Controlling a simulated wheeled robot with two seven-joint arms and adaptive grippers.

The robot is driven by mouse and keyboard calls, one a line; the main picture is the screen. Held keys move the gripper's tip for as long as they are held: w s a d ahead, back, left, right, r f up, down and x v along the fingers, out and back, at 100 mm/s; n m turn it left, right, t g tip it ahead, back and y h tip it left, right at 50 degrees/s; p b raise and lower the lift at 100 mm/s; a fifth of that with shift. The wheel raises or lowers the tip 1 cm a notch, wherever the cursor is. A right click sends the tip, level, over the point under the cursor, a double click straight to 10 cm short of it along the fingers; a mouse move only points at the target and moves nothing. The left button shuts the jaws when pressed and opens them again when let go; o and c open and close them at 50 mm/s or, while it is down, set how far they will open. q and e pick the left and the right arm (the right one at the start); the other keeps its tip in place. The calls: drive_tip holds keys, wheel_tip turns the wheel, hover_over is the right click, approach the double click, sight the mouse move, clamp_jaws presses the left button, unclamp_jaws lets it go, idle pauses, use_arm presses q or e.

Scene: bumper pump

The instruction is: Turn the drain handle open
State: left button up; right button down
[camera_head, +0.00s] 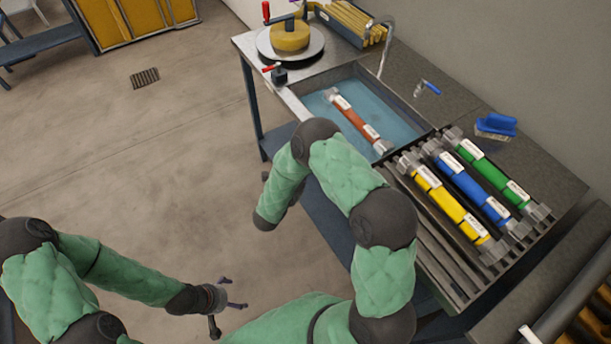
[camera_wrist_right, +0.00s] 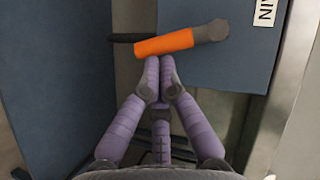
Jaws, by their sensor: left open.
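The drain handle (camera_wrist_right: 165,43) is an orange grip on a grey lever, seen in the right wrist view. It lies almost level across a blue-grey panel, its grey end to the right. A cut-off label ending in "IN" (camera_wrist_right: 265,12) is above right of it. My right gripper (camera_wrist_right: 160,64) has its purple fingers drawn together, with the tips at the lower edge of the orange grip; I cannot tell whether they touch it. In the head view the handle is hidden and my right arm covers most of that gripper. My left gripper (camera_head: 228,297) is open and empty, over the floor.
The sink (camera_head: 385,115) holds water and a red-brown tube (camera_head: 355,118). Yellow (camera_head: 450,205), blue (camera_head: 468,187) and green (camera_head: 497,172) tubes lie on a slatted rack at right. A blue brush (camera_head: 496,125) is on the counter. The floor at left is clear around a small grate (camera_head: 145,78).

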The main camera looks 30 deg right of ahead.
drive_tip(key=shift+w+f, duration=0.35)
idle(0.6)
drive_tip(key=shift+s+a, duration=0.1)
